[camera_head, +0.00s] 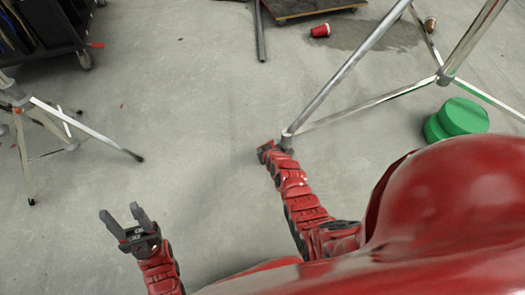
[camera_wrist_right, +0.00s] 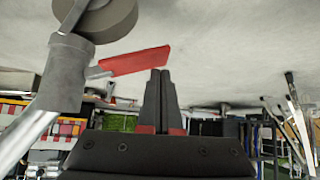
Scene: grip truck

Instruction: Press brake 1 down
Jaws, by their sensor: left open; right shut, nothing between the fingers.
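Brake 1 appears to be the red lever (camera_wrist_right: 135,60) on a grey caster wheel (camera_wrist_right: 100,20), at the foot of a metal leg (camera_wrist_right: 62,75) in the right wrist view. That view looks upside down, with the floor at the top. My right gripper (camera_wrist_right: 160,72) is shut and empty, its tips right at the lever's free end; I cannot tell if they touch. In the head view my right gripper (camera_head: 267,150) is beside the foot of the metal stand (camera_head: 340,80); the lever is not clear there. My left gripper (camera_head: 120,211) is open and empty above bare floor.
A smaller tripod stand (camera_head: 70,120) is at the left, a dark wheeled rack (camera_head: 60,40) behind it. A red cup (camera_head: 320,30) lies at the back. A green round object (camera_head: 456,119) sits at the right. The floor between my grippers is clear.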

